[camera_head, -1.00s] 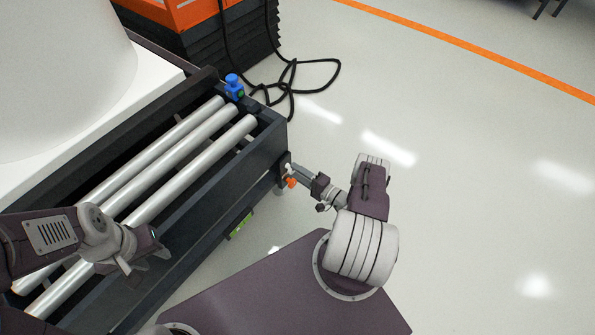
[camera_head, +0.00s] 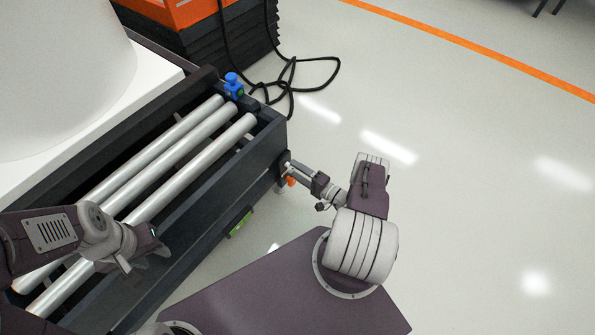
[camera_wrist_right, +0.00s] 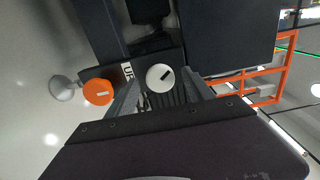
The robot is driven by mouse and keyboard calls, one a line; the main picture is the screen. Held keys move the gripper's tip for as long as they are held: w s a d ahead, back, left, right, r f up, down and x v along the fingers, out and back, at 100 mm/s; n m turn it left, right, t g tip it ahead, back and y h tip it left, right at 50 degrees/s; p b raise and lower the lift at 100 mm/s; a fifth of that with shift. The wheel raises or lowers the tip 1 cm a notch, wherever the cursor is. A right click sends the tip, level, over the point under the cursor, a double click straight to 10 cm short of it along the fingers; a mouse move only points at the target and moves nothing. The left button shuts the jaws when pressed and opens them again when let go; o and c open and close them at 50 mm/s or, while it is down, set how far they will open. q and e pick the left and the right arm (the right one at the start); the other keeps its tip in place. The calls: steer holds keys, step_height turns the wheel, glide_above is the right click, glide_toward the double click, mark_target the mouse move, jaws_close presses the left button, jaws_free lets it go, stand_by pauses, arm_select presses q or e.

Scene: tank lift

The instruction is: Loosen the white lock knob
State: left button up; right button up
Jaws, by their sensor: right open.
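In the right wrist view the round white lock knob (camera_wrist_right: 154,83) with a short dark mark sits on a dark panel. My right gripper (camera_wrist_right: 161,88) is open, with one finger on each side of the white knob and a visible gap to it. In the head view my right gripper (camera_head: 289,165) is at the end of the dark roller frame and covers the white knob. An orange knob (camera_wrist_right: 98,92) is left of the white one in the wrist view. My left gripper (camera_head: 144,258) is open and empty above the rollers' near side.
The dark frame (camera_head: 205,215) carries silver rollers (camera_head: 165,163) and a blue fitting (camera_head: 233,86). A "UP" label (camera_wrist_right: 128,72) lies between the knobs. A black cable (camera_head: 335,70) lies on the floor behind. The floor to the right is clear.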

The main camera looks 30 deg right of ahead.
steer(key=p+v, duration=0.2)
steer(key=v, duration=0.7)
steer(key=shift+p, duration=0.3)
